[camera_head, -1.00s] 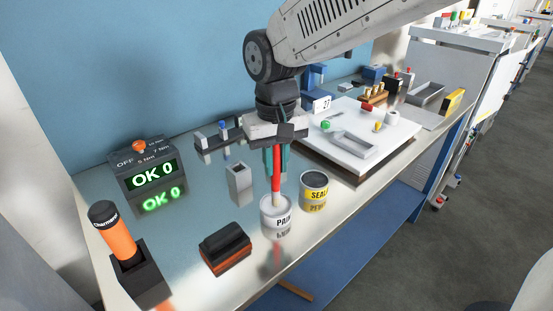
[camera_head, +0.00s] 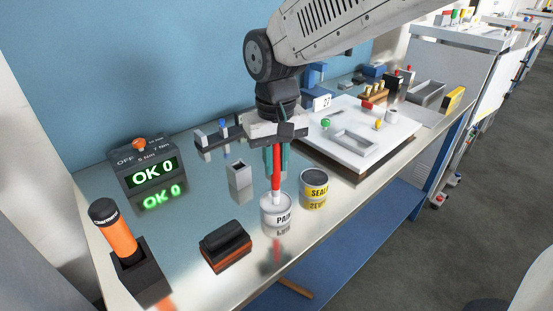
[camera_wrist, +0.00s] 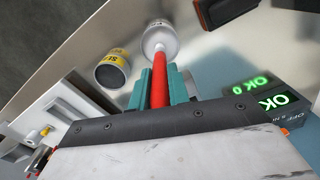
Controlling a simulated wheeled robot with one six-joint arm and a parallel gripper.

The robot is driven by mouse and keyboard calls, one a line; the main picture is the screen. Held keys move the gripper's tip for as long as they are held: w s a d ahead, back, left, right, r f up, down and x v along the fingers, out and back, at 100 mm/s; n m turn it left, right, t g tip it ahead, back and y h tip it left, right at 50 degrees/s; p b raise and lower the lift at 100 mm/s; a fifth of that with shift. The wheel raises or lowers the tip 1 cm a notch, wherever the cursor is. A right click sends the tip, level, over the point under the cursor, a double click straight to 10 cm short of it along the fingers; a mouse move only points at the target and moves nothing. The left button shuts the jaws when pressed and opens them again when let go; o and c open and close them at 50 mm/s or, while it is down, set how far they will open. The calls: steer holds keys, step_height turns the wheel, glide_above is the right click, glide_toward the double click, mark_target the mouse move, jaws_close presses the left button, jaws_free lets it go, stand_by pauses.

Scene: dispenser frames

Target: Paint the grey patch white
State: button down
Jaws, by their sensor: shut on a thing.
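My gripper (camera_head: 276,160) is shut on the red handle of a brush (camera_head: 276,178), held upright. Its teal fingers also show in the wrist view (camera_wrist: 159,84), on either side of the red handle (camera_wrist: 159,68). The brush's lower end is white and reaches down into the mouth of the white paint can (camera_head: 276,217), which stands on the bench and also shows in the wrist view (camera_wrist: 158,32). How deep the tip sits is hidden by the can. I cannot pick out a grey patch in either view.
A yellow-labelled sealer can (camera_head: 314,188) stands just right of the paint can. A black-and-orange block (camera_head: 225,246), a grey upright holder (camera_head: 239,182), an orange-handled tool in a stand (camera_head: 117,235) and an OK display (camera_head: 150,172) are left. A white board (camera_head: 400,130) lies right.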

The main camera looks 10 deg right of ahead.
steer(key=shift+f, duration=0.1)
steer(key=shift+r, duration=3.55)
steer(key=shift+d, duration=0.1)
